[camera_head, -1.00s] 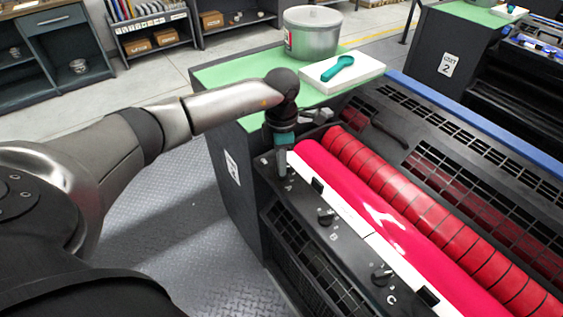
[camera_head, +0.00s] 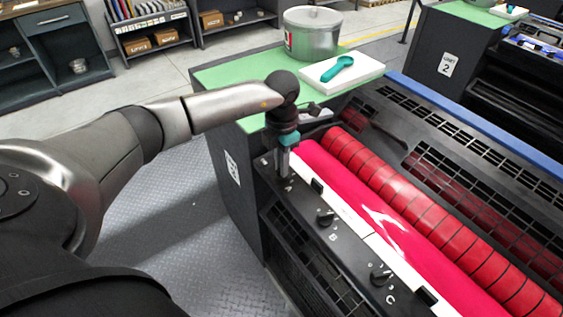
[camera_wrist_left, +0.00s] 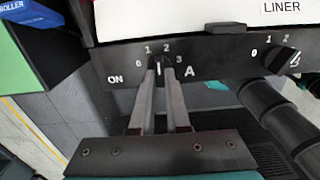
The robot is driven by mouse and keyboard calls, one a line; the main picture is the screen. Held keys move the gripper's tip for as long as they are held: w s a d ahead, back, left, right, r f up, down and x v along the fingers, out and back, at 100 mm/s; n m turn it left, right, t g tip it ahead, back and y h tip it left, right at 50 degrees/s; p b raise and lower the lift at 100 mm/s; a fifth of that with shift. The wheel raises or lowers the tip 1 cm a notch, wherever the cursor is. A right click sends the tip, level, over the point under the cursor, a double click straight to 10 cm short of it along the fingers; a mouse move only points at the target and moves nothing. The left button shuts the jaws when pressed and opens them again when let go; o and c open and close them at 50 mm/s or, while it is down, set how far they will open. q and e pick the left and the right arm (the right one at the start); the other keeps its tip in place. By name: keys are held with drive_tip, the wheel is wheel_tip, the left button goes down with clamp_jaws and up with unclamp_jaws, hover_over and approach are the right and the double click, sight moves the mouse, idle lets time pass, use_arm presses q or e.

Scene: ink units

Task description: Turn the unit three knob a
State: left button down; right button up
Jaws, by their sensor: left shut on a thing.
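Knob A (camera_wrist_left: 158,69) is a small dark knob with a white line on the black control strip (camera_wrist_left: 113,68). The digits 0 to 3 arc around it, with "ON" to its left and "A" to its right. Its white line points roughly up, about between 1 and 2. My left gripper (camera_wrist_left: 159,74) has one finger on each side of the knob and is shut on it. In the head view my left gripper (camera_head: 283,173) points down at the strip's far end, hiding most of knob A. My right gripper is not in view.
Knob B (camera_head: 326,217) and knob C (camera_head: 381,275) sit nearer on the same strip. A red roller (camera_head: 400,190) and a magenta roller (camera_head: 370,205) lie beside it. A metal can (camera_head: 313,38) and a teal scoop (camera_head: 338,68) on a white pad stand behind.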

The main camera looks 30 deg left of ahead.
use_arm(q)
drive_tip(key=n+p, duration=0.1)
drive_tip(key=n, duration=0.3)
drive_tip(key=shift+n, duration=0.4)
idle(0.4)
drive_tip(key=c, duration=0.9)
unclamp_jaws()
wheel_tip(320, 180, up, 15)
drive_tip(key=shift+r+b, duration=0.15)
drive_tip(key=shift+b, duration=0.2)
drive_tip(key=shift+d, duration=0.1)
